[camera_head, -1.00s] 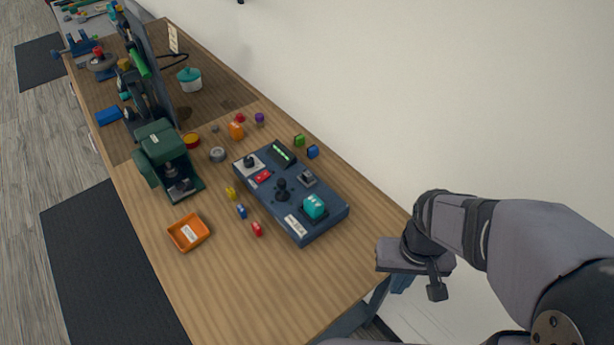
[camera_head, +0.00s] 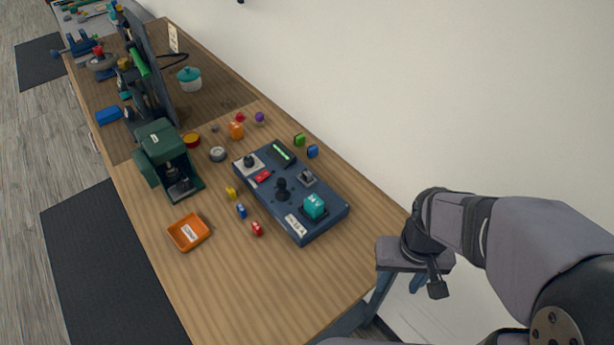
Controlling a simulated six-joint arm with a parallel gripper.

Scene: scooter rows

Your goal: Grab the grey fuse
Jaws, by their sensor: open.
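My gripper (camera_head: 426,268) hangs at the right, past the right end of the workbench, with its jaws open and empty. It is well apart from everything on the bench. No piece is clearly readable as the grey fuse at this size. A small grey piece (camera_head: 215,128) lies on the bench beyond a grey ring (camera_head: 217,154). Another grey piece (camera_head: 307,178) sits on the dark blue control panel (camera_head: 325,221). I cannot tell whether either one is the fuse.
Small yellow (camera_head: 231,193), blue (camera_head: 241,211) and red (camera_head: 257,229) blocks lie in front of the panel. An orange tray (camera_head: 175,237) and a green machine (camera_head: 158,140) stand to the left. The bench's near right end (camera_head: 290,290) is clear. A stool (camera_head: 388,255) stands beside it.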

